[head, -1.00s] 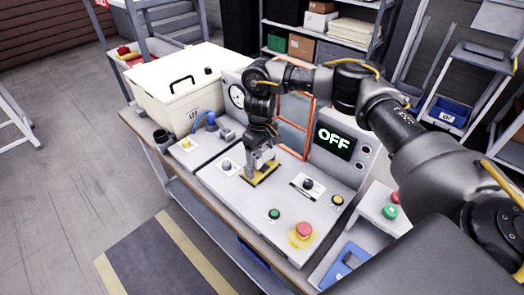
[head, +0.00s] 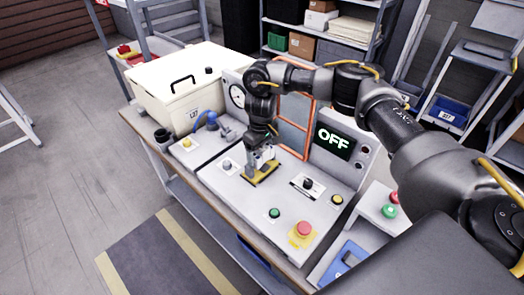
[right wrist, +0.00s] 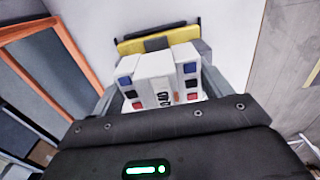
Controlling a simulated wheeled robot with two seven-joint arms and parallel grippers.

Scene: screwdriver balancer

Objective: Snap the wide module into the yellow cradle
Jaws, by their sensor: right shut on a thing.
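The yellow cradle (head: 256,178) lies on the grey top of the console, left of its middle. In the right wrist view the cradle (right wrist: 130,46) shows as a yellow bar behind the module. The wide module (right wrist: 158,82) is white and grey with blue, black and red squares on its two sides. My right gripper (head: 262,160) is shut on the module and points down at the cradle. The module is at the cradle, but I cannot tell whether it is seated. Its lower end is hidden. My left gripper is not in view.
A display reading OFF (head: 333,142) stands at the back of the console. A red mushroom button (head: 304,229), a green button (head: 275,213) and a black knob (head: 308,184) sit on the top. A cream box (head: 185,85) stands at the back left.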

